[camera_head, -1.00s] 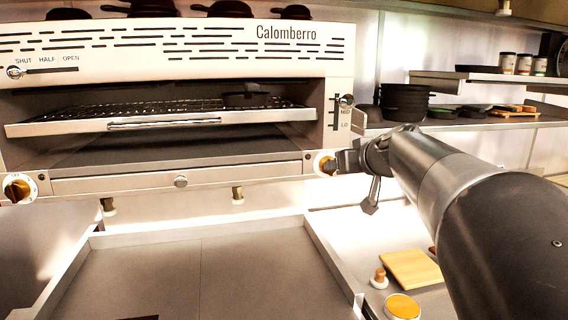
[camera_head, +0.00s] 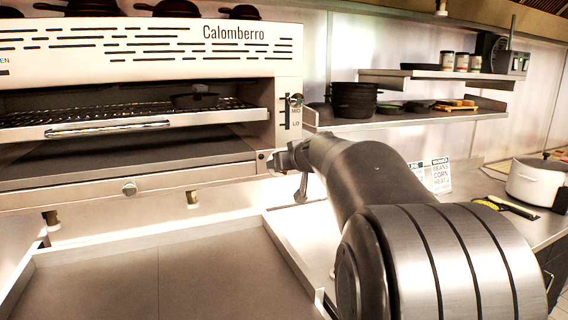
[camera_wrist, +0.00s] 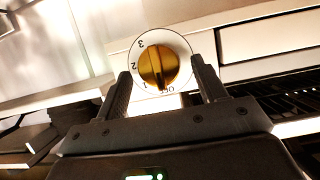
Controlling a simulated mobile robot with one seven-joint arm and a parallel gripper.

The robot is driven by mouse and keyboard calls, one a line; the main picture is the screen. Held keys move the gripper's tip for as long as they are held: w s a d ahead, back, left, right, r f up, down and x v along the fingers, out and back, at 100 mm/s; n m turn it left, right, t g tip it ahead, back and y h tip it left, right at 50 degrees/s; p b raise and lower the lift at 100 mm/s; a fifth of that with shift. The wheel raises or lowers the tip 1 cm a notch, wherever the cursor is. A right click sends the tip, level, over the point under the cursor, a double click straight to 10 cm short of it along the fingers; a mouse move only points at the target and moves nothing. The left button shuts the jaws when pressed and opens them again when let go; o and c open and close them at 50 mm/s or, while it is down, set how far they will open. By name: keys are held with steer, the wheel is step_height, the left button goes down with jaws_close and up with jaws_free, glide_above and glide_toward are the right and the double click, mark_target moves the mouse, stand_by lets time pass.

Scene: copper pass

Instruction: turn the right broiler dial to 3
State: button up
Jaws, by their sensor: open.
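The right broiler dial (camera_wrist: 158,68) is a gold knob on a round white face marked OFF, 1, 2 and 3. Its ridge appears to lie toward the OFF mark. My gripper (camera_wrist: 161,70) is open, with one finger on each side of the dial in the wrist view; I cannot tell whether either touches it. In the head view my gripper (camera_head: 275,160) is at the lower right corner of the broiler (camera_head: 120,180) and mostly hides the dial.
A slider marked MED and LO (camera_head: 291,112) is on the broiler's right side, above my gripper. A pan (camera_head: 194,100) sits on the broiler rack. Black pots (camera_head: 353,100) stand on the shelf to the right. A tray-like counter (camera_head: 110,280) lies below. A white pot (camera_head: 538,182) stands far right.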

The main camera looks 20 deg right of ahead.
steer(key=shift+c, duration=0.2)
steer(key=c, duration=0.9)
steer(key=shift+c, duration=0.2)
steer(key=shift+d+m, duration=0.1)
steer(key=shift+m, duration=0.2)
steer(key=shift+d+f+m+t+y, duration=0.1)
steer(key=shift+f+m+t+y, duration=0.85)
steer(key=shift+m, duration=3.5)
steer(key=shift+d+m+t+y, duration=0.1)
steer(key=shift+m+t+y, duration=0.5)
steer(key=shift+m+t, duration=2.45)
steer(key=shift+d+f+m+g+y, duration=0.1)
steer(key=shift+f+m+y, duration=0.5)
steer(key=shift+m, duration=5.2)
steer(key=shift+a+r, duration=0.1)
steer(key=shift+r, duration=0.1)
